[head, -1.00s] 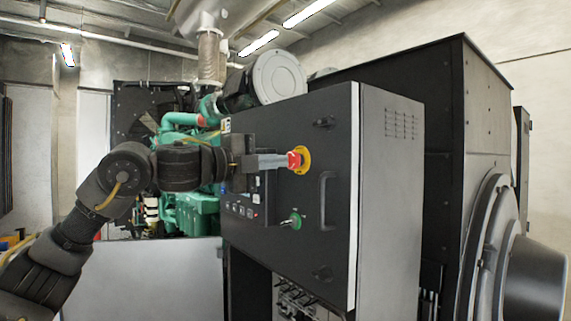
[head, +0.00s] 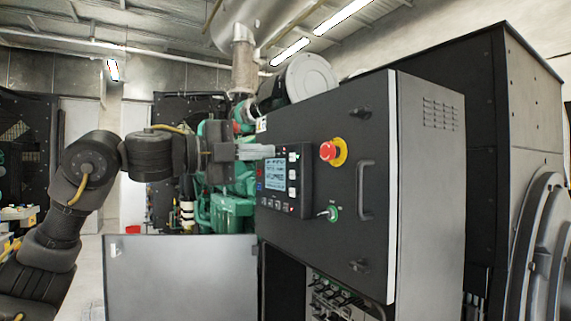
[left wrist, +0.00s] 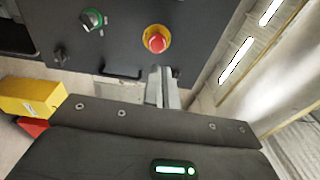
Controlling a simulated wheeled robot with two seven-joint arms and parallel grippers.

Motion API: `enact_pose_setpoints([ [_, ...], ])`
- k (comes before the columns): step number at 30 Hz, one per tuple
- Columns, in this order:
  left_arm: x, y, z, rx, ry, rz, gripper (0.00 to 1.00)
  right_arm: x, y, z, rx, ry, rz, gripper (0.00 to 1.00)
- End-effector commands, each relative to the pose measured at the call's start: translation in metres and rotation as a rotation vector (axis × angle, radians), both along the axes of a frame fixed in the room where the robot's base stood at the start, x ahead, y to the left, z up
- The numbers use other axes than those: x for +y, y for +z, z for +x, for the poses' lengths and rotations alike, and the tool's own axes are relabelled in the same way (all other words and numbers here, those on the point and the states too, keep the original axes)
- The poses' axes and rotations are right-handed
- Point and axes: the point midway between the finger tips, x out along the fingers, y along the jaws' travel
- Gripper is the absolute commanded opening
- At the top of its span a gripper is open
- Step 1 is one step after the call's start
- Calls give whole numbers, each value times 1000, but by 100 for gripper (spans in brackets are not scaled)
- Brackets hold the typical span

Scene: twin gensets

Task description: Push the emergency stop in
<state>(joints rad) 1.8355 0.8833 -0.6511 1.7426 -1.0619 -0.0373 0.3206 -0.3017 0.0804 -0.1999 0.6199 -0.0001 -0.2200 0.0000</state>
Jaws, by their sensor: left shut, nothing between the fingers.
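The emergency stop (head: 328,151) is a red mushroom button on a yellow ring, on the upper part of the black control cabinet door (head: 310,225). In the left wrist view the red button (left wrist: 157,42) shows on its yellow ring, just beyond my fingertips. My left gripper (head: 268,151) is shut and empty, at about the button's height, left of it in the head view with a clear gap. In the left wrist view the shut fingers (left wrist: 162,72) point toward the button. I cannot tell from these frames how far in the button sits. My right gripper is out of view.
A display panel (head: 281,178) sits left of the button, behind my fingertips in the picture. A key switch (head: 331,214) is below the button and a door handle (head: 366,190) stands out to its right. A green engine (head: 232,207) is left of the cabinet.

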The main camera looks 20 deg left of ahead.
Motion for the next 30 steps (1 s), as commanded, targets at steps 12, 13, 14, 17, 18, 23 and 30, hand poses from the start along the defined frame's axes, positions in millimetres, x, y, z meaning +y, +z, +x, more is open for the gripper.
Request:
enact_pose_setpoints([
  [12,21,-2,-24,1,-1,1,0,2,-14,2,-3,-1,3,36],
  [13,21,-2,-25,1,-1,1,0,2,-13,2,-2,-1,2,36],
  [14,21,-2,-25,1,-1,1,0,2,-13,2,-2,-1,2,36],
  [17,21,-2,-24,1,-1,1,0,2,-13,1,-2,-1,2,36],
  [18,21,-2,-24,1,-1,1,0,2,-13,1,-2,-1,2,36],
  [23,21,-2,-24,1,-1,1,0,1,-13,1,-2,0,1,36],
  [30,12,-18,-10,14,-2,-4,0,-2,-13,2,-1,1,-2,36],
])
